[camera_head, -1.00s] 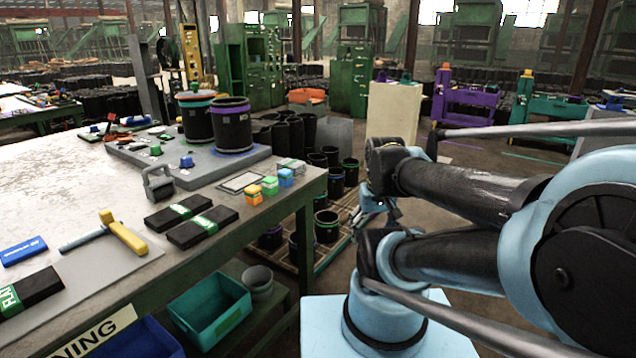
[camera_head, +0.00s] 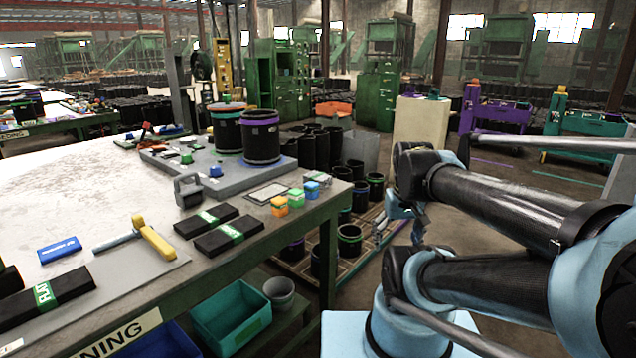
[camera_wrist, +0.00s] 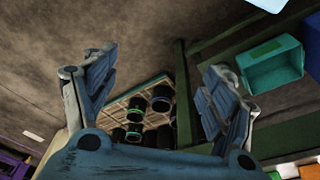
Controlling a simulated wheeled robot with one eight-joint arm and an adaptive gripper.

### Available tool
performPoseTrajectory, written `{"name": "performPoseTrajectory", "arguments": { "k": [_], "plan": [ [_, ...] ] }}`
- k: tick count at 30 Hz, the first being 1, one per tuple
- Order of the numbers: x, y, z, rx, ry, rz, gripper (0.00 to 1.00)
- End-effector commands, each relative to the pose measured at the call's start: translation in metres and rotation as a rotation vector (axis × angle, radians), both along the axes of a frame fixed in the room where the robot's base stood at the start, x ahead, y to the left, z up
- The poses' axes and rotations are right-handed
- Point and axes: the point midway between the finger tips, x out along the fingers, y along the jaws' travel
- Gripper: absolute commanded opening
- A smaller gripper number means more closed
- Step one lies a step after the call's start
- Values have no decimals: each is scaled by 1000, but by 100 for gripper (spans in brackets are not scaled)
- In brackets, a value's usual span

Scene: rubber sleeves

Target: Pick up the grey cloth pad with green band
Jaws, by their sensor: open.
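A small grey pad (camera_head: 319,178) lies flat near the back right corner of the worktable; a green band on it is too small to make out. Two dark pads with green bands (camera_head: 228,236) (camera_head: 205,220) lie side by side near the table's right edge. A larger dark pad with a green lettered band (camera_head: 45,296) lies at the front left. My gripper (camera_wrist: 155,70) is open and empty in the wrist view, above the floor and a pallet. In the head view my gripper (camera_head: 417,222) hangs right of the table, apart from every pad.
The worktable (camera_head: 110,215) carries a hammer (camera_head: 150,238), a grey handled weight (camera_head: 188,191), coloured blocks (camera_head: 279,206) and two black sleeves (camera_head: 261,137) on a grey plate. A teal bin (camera_head: 230,315) sits below. A pallet of sleeves (camera_head: 350,240) stands beyond the edge.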

Motion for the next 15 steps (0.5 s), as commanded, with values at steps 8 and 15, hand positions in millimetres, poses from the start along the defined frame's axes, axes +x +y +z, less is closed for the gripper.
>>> {"name": "performPoseTrajectory", "arguments": {
  "k": [8, 15],
  "plan": [
    [57, 22, 71, -16, 34, 162, 78],
    [112, 51, 122, -30, 64, 306, 78]
  ]
}}
